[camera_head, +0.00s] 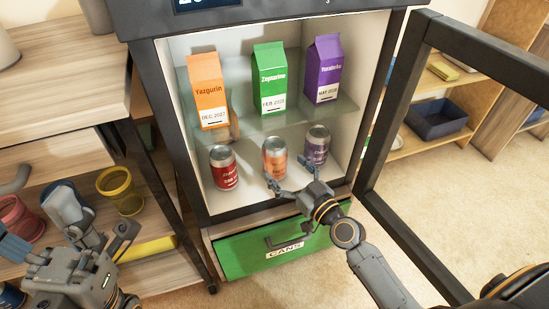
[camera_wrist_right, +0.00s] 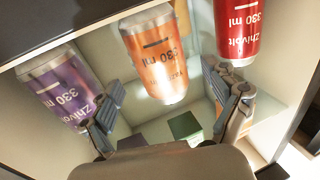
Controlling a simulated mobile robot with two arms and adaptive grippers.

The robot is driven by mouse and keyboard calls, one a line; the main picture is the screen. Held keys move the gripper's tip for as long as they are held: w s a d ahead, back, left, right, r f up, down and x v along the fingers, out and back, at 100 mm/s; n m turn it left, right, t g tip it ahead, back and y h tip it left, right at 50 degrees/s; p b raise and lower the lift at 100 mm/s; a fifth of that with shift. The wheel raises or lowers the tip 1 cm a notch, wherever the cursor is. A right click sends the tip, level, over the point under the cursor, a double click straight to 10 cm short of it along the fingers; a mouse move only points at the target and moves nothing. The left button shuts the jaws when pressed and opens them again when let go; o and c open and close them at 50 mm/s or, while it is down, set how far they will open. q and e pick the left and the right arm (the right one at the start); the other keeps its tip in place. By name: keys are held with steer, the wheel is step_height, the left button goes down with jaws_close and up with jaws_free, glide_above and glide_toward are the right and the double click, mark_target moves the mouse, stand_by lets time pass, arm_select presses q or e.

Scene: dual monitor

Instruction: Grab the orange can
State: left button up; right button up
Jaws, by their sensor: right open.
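The orange can (camera_head: 275,152) stands upright in the middle of the lower level of the open cabinet, between a red can (camera_head: 223,168) and a purple can (camera_head: 316,145). My right gripper (camera_head: 289,175) is open and empty in front of the orange can, with its fingers spread just below and right of it in the head view. In the right wrist view the orange can (camera_wrist_right: 156,58) lies between the two open fingers (camera_wrist_right: 165,88), and I cannot tell whether they touch it. My left gripper (camera_head: 96,218) appears open and empty at the lower left.
Orange, green and purple cartons (camera_head: 268,78) stand on the glass shelf (camera_head: 240,122) above. The cabinet door (camera_head: 395,140) hangs open on the right. A green drawer labelled CANS (camera_head: 262,250) is below. Cups (camera_head: 120,190) stand on the left shelf.

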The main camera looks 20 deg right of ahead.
mark_target(274, 157)
steer(key=x, duration=0.5)
steer(key=shift+a, duration=0.1)
steer(key=shift+c, duration=0.5)
steer(key=shift+r, duration=0.1)
steer(key=c, duration=1.5)
